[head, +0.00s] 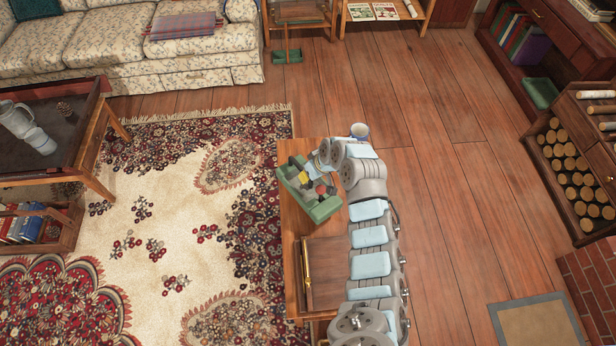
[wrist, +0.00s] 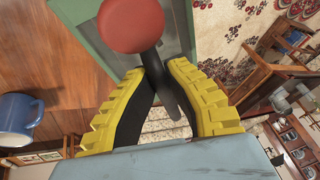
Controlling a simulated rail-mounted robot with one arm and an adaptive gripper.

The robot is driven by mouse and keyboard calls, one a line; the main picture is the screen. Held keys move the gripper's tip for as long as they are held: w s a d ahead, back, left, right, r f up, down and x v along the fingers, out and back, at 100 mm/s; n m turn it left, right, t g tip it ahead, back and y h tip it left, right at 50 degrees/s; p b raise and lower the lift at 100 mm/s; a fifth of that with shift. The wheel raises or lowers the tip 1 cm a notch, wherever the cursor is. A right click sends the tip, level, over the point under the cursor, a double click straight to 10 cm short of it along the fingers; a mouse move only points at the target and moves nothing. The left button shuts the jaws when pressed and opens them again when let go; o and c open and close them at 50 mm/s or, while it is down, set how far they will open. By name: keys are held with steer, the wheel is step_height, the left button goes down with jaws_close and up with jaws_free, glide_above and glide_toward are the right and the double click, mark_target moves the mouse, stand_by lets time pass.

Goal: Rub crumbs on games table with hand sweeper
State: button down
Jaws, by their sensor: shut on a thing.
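My gripper (wrist: 170,85), with yellow ridged fingers, is shut on the dark handle of a red-knobbed thing (wrist: 130,27), which seems to be the hand sweeper. A green open-topped body (wrist: 92,22) lies just beyond the knob; I cannot tell whether it is part of the sweeper. In the head view this green body (head: 322,211) is at the far end of a wooden table (head: 293,228), tilted in the picture, with my gripper over it. I cannot tell whether it touches the tabletop.
A dark-topped table (head: 66,118) with a pitcher stands at left. Floor (head: 460,200) is open right of my arm.

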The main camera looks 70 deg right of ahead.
steer(key=shift+r, duration=0.4)
steer(key=shift+r+p, duration=1.15)
steer(key=shift+r, duration=0.35)
